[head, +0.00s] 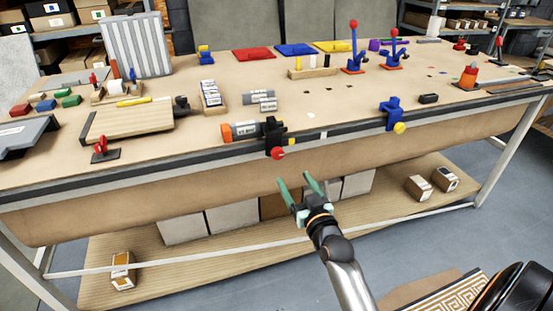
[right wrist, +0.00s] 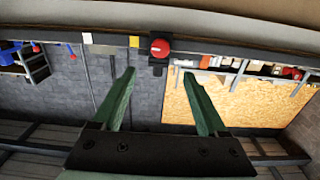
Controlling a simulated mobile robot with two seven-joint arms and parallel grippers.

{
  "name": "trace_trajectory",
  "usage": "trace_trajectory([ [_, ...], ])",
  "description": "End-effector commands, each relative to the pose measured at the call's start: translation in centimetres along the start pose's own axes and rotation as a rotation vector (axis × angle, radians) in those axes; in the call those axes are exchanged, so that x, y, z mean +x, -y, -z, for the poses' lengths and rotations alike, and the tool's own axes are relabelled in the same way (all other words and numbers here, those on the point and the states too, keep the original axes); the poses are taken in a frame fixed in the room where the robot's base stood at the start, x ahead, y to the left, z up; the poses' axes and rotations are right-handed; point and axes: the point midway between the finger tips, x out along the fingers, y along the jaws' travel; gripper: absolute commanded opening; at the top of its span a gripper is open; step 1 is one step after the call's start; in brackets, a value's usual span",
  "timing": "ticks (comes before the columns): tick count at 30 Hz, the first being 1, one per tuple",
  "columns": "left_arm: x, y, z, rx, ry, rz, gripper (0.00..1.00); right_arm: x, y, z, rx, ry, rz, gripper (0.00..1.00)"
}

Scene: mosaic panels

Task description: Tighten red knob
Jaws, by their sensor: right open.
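The red knob (head: 277,153) sits on the front of a black clamp (head: 273,133) fixed at the workbench's front edge. It also shows in the right wrist view (right wrist: 160,48), at the top centre, just beyond the gap between the fingertips. A grey cylinder with an orange end (head: 240,130) lies at the clamp on the bench top. My right gripper (head: 294,178) has green fingers, is open and empty, and is in front of the bench edge, below and slightly right of the knob. It does not touch the knob. My left gripper is not in view.
The workbench (head: 330,105) carries a wooden board (head: 130,125), a red toggle clamp (head: 104,150) and blue levers with red tips (head: 354,50). A blue clamp with a yellow knob (head: 393,115) is on the front edge at right. Boxes (head: 232,217) stand on the lower shelf.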

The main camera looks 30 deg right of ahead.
Motion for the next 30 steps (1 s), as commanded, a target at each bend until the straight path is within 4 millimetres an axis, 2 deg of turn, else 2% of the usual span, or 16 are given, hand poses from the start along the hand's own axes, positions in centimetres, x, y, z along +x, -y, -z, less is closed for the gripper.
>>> trace_trajectory([
  [15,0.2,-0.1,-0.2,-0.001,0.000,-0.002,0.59,9.0,0.0,0.0,0.000,0.000,0.000,0.76],
  [21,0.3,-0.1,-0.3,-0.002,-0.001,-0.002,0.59,10.9,0.0,0.0,-0.001,0.001,0.000,0.76],
  [30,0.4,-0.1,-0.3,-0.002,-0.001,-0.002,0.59,11.4,0.0,0.0,-0.001,0.002,0.000,0.76],
])
